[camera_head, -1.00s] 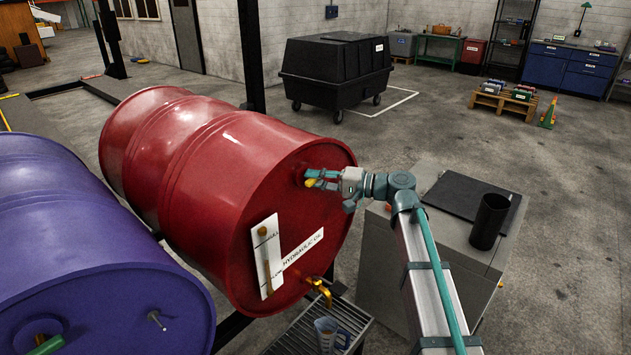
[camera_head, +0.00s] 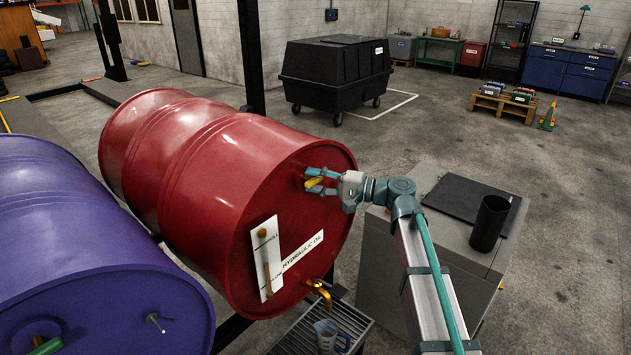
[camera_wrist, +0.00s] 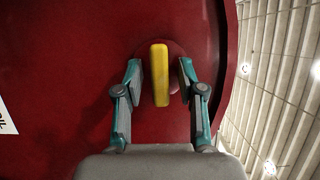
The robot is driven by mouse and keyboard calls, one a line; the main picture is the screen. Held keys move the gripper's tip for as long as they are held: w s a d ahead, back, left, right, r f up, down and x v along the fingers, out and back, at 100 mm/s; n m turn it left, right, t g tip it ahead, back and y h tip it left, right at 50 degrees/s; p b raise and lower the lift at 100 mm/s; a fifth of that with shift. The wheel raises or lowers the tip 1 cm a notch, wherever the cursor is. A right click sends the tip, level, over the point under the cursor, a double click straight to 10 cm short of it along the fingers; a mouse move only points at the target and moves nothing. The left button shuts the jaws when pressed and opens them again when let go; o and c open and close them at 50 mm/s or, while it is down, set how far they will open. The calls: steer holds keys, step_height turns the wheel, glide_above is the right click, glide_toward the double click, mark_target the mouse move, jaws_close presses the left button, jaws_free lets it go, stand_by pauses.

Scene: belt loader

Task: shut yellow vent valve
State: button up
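The yellow vent valve (camera_wrist: 160,75) is a flat yellow handle on a round red boss, high on the end face of the red drum (camera_head: 215,160). It also shows in the camera_head view (camera_head: 313,182), partly hidden by a finger. My gripper (camera_wrist: 160,84) is open around the handle, with one finger on each side. Gaps show between the handle and both fingers, the right one looking narrower. In the wrist view the handle stands lengthwise, in line with the fingers.
A brass tap (camera_head: 320,292) sticks out low on the drum above a grated tray (camera_head: 345,318) with a clear jug (camera_head: 328,335). A white sight gauge (camera_head: 266,258) is on the drum face. A grey cabinet (camera_head: 385,265) with a black cylinder (camera_head: 490,222) stands right. A purple drum (camera_head: 100,265) lies left.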

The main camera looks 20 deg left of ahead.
steer(key=shift+d, duration=0.1)
steer(key=d, duration=1.1)
steer(key=shift+w+d, duration=0.4)
steer(key=shift+w, duration=0.05)
steer(key=s+d+f+h, duration=0.3)
steer(key=d+f+h, duration=0.15)
steer(key=f, duration=0.95)
steer(key=s+d+f+m+t+h, duration=0.1)
steer(key=s+d+f+h, duration=0.3)
steer(key=f, duration=1)
steer(key=s+d+f+h, duration=0.3)
steer(key=d+f, duration=0.3)
steer(key=f, duration=0.7)
steer(key=s+d+f+g+h, duration=0.3)
steer(key=s+d+f+h, duration=0.2)
steer(key=s+d+f, duration=0.9)
steer(key=s+d+f+g, duration=0.1)
steer(key=s+f, duration=0.2)
steer(key=s, duration=0.4)
steer(key=s+d+f+g+h, duration=0.1)
steer(key=s+d+f, duration=0.1)
steer(key=s, duration=0.6)
steer(key=s+d+f+g, duration=0.1)
steer(key=s+d+f, duration=0.1)
steer(key=s+f, duration=0.2)
steer(key=s, duration=0.3)
steer(key=shift+s+d+f+g, duration=0.2)
steer(key=shift+s+g, duration=0.1)
steer(key=shift+s, duration=0.1)
